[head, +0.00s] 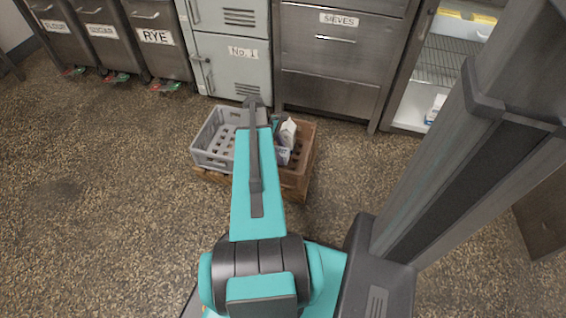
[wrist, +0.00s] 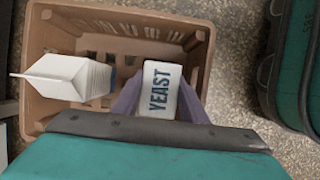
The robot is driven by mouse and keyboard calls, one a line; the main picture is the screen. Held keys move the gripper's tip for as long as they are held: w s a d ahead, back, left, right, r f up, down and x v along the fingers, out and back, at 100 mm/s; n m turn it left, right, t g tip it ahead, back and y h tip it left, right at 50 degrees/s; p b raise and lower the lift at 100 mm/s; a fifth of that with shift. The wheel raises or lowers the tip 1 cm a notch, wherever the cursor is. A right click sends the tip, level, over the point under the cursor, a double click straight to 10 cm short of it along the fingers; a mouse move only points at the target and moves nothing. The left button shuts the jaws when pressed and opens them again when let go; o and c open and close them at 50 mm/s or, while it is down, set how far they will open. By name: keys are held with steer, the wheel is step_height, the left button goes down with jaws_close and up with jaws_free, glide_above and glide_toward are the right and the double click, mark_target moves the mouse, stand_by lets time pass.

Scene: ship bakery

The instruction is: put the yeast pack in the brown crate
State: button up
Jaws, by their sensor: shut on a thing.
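The yeast pack (wrist: 160,76) is a small white block with dark "YEAST" lettering. My gripper (wrist: 158,104) is shut on it, one purple finger on each side. The pack is over the open brown crate (wrist: 40,108) in the wrist view; I cannot tell how far it is above the crate floor.
Steel drawers (head: 335,60) and a locker (head: 232,72) stand behind. The speckled floor at left is clear.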

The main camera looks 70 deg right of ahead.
steer(key=shift+f+b, duration=0.55)
steer(key=shift+f, duration=1.1)
steer(key=shift+f, duration=0.1)
steer(key=shift+f+b, duration=1.2)
steer(key=shift+f, duration=1.2)
steer(key=shift+f, duration=0.1)
steer(key=o, duration=1.3)
